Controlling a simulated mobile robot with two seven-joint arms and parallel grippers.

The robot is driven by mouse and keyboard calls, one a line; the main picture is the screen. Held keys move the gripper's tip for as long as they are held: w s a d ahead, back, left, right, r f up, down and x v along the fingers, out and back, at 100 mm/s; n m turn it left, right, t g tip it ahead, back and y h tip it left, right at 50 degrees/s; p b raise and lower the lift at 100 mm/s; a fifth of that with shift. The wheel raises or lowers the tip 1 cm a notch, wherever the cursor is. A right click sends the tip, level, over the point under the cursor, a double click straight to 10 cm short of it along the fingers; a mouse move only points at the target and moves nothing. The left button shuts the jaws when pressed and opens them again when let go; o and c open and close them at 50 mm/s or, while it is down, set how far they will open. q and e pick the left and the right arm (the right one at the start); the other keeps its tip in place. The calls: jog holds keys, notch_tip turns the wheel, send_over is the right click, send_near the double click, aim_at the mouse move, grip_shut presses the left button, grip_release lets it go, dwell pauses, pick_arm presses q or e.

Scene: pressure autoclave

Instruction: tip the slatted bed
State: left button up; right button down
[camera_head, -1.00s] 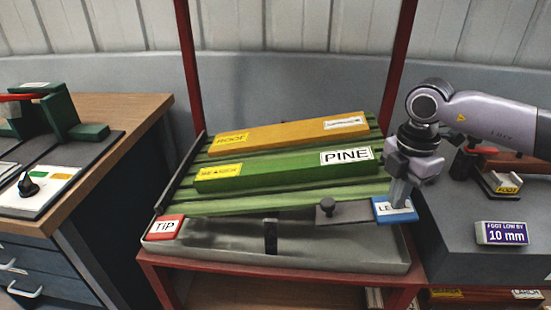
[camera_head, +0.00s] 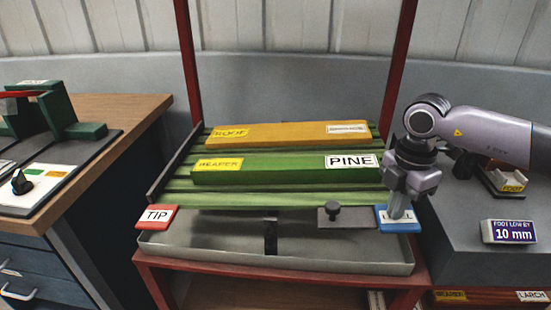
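The slatted bed (camera_head: 300,198) has green slats and lies about level across the grey tray (camera_head: 200,245). An orange board (camera_head: 285,135) labelled ROOF and a green board (camera_head: 270,172) labelled PINE lie on it. A red TIP tab (camera_head: 157,216) is at the front left corner. A blue tab (camera_head: 383,219), its lettering partly hidden, is at the front right. My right gripper (camera_head: 401,214) points down with its tips at the blue tab, seemingly touching it. Its fingers look closed together, with nothing visible between them. My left gripper is out of view.
Red frame posts (camera_head: 186,60) rise behind the bed on both sides. A wooden bench (camera_head: 120,110) with a control panel stands at left. A dark grey block with a "10 mm" sign (camera_head: 509,231) stands at right.

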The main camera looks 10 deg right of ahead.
jog(key=shift+f+b, duration=0.3)
jog(key=shift+f, duration=0.35)
jog(key=shift+f+b, duration=0.55)
jog(key=shift+f, duration=0.3)
jog(key=shift+r+p, duration=1.2)
jog(key=shift+r, duration=0.4)
jog(key=shift+r+p, duration=0.5)
jog(key=shift+r, duration=0.2)
jog(key=shift+r+p, duration=1.9)
jog(key=shift+r, duration=0.7)
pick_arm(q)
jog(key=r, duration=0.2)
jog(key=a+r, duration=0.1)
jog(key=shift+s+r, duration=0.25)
pick_arm(e)
jog(key=shift+r, duration=0.2)
